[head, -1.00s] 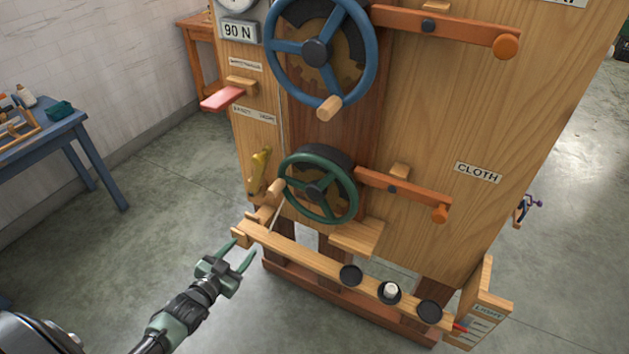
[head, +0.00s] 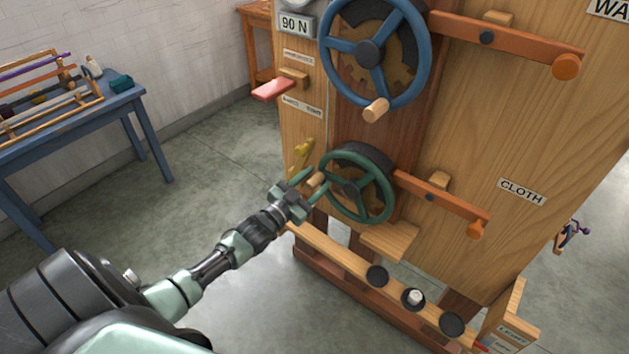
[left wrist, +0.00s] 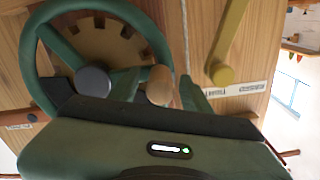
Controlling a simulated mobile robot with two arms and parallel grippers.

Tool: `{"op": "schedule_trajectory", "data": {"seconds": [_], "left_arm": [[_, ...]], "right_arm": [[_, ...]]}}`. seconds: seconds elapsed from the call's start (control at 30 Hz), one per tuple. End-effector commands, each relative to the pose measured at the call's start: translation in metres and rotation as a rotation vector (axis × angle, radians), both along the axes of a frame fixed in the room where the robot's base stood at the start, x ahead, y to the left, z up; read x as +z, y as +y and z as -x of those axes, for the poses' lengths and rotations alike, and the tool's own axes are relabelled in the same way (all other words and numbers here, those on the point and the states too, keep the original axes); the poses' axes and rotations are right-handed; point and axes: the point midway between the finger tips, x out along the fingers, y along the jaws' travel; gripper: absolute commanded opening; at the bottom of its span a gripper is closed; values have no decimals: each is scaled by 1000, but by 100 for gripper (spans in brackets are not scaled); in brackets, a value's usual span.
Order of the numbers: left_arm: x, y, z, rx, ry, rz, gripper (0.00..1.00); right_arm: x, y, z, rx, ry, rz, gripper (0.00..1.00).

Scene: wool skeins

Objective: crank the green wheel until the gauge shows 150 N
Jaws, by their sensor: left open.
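The green wheel (head: 357,187) is low on the wooden machine, with a wooden crank handle (head: 316,180) at its left rim. A grey plate (head: 295,24) reads "90 N"; the dial above it is almost wholly cut off by the top edge. My left gripper (head: 309,185) is open at the crank handle. In the left wrist view, the handle (left wrist: 160,86) shows between the two open green fingers (left wrist: 158,90), and I see no clear grip on it. The green wheel (left wrist: 92,80) fills the upper left there. My right gripper is not in view.
A larger blue wheel (head: 368,54) with its own handle sits above the green one. A yellow lever (head: 303,153) is close behind my left gripper. Orange-tipped levers, a red paddle (head: 272,89) and a lower rail (head: 345,258) stick out. A blue table (head: 75,112) stands left.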

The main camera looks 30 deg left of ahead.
Motion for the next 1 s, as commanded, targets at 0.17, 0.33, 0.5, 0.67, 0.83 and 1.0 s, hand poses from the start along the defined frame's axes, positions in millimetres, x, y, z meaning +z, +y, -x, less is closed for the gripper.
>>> {"op": "schedule_trajectory", "data": {"seconds": [0.17,0.33,0.5,0.67,0.83,1.0], "left_arm": [[-1,0,0,0,1,0,48],[-1,0,0,0,1,0,12],[-1,0,0,0,1,0,0],[-1,0,0,0,1,0,0],[-1,0,0,0,1,0,0],[-1,0,0,0,1,0,0]], "right_arm": [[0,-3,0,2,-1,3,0],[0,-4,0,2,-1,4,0],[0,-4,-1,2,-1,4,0],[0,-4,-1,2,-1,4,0],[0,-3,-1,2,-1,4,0],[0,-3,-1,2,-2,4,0]]}}
